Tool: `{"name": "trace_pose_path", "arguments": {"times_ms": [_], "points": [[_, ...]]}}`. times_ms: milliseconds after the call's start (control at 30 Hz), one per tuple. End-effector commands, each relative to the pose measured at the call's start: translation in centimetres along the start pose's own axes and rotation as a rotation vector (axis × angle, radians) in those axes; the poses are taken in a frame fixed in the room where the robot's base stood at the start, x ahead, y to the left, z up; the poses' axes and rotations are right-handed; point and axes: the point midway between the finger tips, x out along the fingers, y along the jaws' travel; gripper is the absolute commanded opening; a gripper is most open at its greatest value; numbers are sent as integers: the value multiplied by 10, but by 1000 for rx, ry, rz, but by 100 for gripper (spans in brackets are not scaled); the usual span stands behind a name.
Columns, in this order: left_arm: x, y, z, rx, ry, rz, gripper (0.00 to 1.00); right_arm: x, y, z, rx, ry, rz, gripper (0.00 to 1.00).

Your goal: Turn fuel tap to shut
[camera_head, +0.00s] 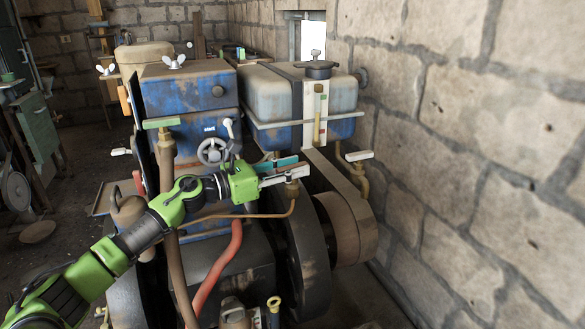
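A brass tap (292,188) sits on a thin copper pipe beside the engine, in the middle of the head view. My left gripper (290,172) reaches in from the left, its pale fingers right at the top of this tap. A teal bar (278,163) shows along the fingers; whether it is a tap handle or part of the gripper is unclear. The fingers cover the top of the tap, so I cannot tell if they are closed on it. My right gripper is not in view.
A brass tap with a white lever (360,156) stands to the right, and one with a green lever (161,123) to the left. The grey and blue tank (270,95), handwheel (212,151), belt pulley (345,225) and red hose (218,268) crowd the area. A stone wall (480,150) bounds the right.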

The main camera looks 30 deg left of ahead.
Motion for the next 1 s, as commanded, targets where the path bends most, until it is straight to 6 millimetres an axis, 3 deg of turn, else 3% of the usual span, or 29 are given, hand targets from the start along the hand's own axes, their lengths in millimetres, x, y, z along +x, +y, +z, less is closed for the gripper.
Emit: {"name": "trace_pose_path", "arguments": {"times_ms": [367,1000], "points": [[-12,0,-2,-3,2,1,32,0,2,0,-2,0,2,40],[-102,0,-2,-3,2,1,32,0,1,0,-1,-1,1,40]]}}
